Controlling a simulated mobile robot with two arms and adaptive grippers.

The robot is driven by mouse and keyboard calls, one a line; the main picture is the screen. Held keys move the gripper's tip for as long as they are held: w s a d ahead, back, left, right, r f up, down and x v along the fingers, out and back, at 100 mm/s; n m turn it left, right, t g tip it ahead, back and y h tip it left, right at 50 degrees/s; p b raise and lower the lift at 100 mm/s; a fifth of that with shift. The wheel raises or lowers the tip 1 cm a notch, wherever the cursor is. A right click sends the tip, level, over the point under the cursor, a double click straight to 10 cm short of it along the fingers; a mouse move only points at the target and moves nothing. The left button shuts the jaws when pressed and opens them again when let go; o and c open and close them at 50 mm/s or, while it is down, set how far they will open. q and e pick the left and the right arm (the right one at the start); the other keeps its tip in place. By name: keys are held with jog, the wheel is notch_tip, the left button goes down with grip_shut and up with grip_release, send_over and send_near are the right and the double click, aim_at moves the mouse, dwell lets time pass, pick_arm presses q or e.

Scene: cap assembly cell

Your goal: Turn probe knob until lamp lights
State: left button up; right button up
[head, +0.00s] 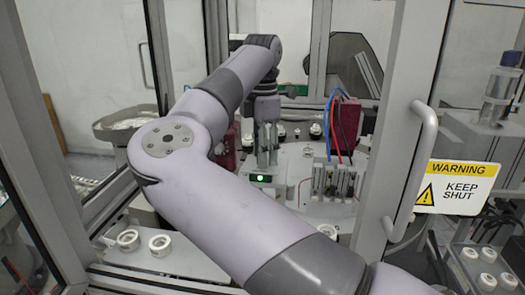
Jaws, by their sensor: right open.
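My right arm reaches from the lower right across the cell, and its gripper (267,145) points down over the machine plate. Its fingers are open, just above and behind a small box with a lamp (260,178). The lamp glows green. I cannot make out the probe knob; it may be hidden behind the fingers or the box. Whether the fingers touch anything is too small to tell. My left gripper is not in view.
A door with a handle (411,165) and a "Keep shut" sign (458,187) stands at the right. Red blocks (345,125) with red and blue cables stand beside the gripper. White ring parts (160,244) lie at front left. A bowl (125,124) stands at the left.

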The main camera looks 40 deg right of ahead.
notch_tip(320, 180, up, 12)
dwell(0.6)
dwell(0.7)
